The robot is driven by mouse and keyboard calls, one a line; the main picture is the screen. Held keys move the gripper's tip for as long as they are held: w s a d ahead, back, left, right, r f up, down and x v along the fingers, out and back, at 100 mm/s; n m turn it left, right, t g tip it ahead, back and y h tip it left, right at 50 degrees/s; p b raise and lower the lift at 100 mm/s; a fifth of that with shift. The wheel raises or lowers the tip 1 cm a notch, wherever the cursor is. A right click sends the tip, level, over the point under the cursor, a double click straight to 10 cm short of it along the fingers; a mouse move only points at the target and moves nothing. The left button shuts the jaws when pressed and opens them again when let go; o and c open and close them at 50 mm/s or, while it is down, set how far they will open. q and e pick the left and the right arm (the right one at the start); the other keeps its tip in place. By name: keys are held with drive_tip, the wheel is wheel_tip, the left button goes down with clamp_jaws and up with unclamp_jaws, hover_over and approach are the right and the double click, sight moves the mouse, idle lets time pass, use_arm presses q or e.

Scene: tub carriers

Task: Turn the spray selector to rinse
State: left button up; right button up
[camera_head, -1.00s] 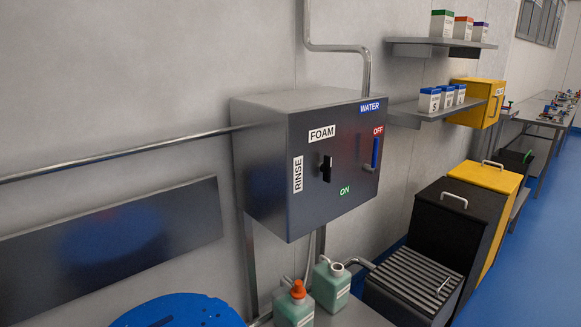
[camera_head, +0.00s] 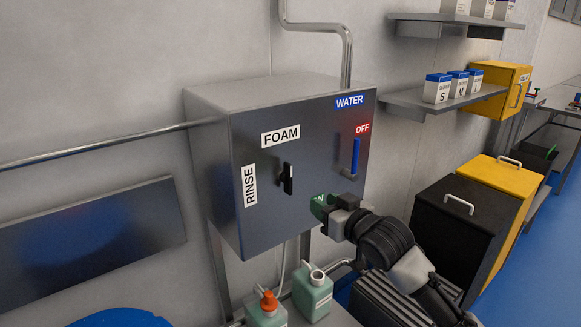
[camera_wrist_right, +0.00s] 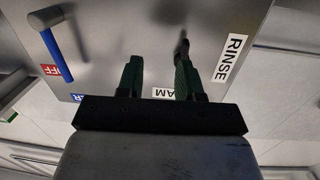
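The spray selector (camera_head: 287,178) is a small black handle on the front of a grey steel box (camera_head: 245,215). It stands upright, below the FOAM label (camera_head: 281,135) and right of the RINSE label (camera_head: 249,186). My right gripper (camera_head: 322,206) is near the box front, right of and below the selector and apart from it. In the right wrist view its two green fingers (camera_wrist_right: 157,62) are spread with nothing between them. There the selector (camera_wrist_right: 183,46) shows beyond one fingertip, partly hidden. The RINSE label also shows there (camera_wrist_right: 230,58). My left gripper is out of view.
A blue water lever (camera_head: 355,156) sits on the box right of the selector, under a red OFF label. Two green jugs (camera_head: 312,292) stand below the box. Shelves with cartons (camera_head: 438,88) and black and yellow bins (camera_head: 455,225) are on the right.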

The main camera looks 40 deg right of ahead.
drive_tip(key=n+t+y, duration=0.1)
approach(291, 169)
drive_tip(key=w+p, duration=0.1)
drive_tip(key=w, duration=0.2)
drive_tip(key=w+p, duration=0.1)
drive_tip(key=w, duration=0.2)
drive_tip(key=w+d+p, duration=0.1)
drive_tip(key=w, duration=0.2)
drive_tip(key=shift+d, duration=0.1)
drive_tip(key=shift+w+f, duration=0.15)
drive_tip(key=shift+w, duration=0.4)
clamp_jaws()
